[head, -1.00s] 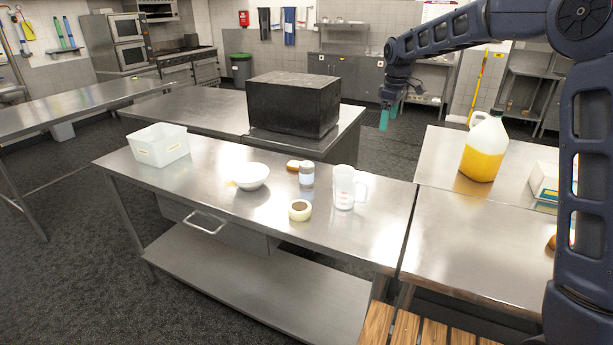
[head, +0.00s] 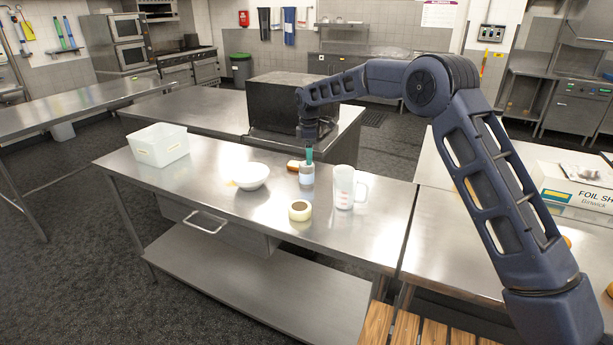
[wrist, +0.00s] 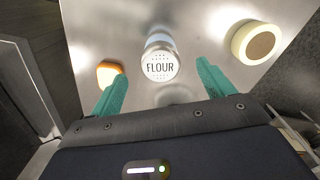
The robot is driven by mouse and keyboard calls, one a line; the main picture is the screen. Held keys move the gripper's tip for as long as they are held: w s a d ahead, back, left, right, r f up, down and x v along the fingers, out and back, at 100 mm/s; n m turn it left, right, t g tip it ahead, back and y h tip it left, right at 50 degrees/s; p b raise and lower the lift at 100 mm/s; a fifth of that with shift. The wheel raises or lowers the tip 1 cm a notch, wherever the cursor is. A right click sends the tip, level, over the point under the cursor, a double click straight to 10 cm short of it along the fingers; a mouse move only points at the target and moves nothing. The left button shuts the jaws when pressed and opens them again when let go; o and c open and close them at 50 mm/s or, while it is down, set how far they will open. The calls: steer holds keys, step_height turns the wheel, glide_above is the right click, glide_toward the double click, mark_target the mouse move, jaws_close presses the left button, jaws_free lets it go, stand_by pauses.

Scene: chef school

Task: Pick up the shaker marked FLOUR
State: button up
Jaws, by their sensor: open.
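The shaker marked FLOUR (wrist: 160,66) stands upright on the steel table, its white lid with black lettering facing the wrist camera. In the head view the shaker (head: 306,176) is a small clear and white cylinder between the orange item and the measuring jug. My gripper (wrist: 160,82) is open, with its teal fingers spread left and right of the shaker in the wrist picture. In the head view my gripper (head: 308,155) is at the top of the shaker, pointing down. Whether the fingers reach below the lid, I cannot tell.
A roll of tape (head: 300,211), a clear measuring jug (head: 344,188), an orange item (head: 293,165) and a white bowl (head: 251,176) stand close around the shaker. A white bin (head: 158,146) is at the table's left end. A black box (head: 275,103) stands behind.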

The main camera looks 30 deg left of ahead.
mark_target(307, 174)
step_height(307, 174, down, 5)
steer(key=shift+r, duration=0.1)
steer(key=shift+s+a+f, duration=0.1)
steer(key=shift+a+f, duration=0.1)
steer(key=shift+f, duration=1.1)
steer(key=shift+a+f, duration=0.2)
steer(key=shift+f, duration=1.05)
steer(key=c, duration=1.2)
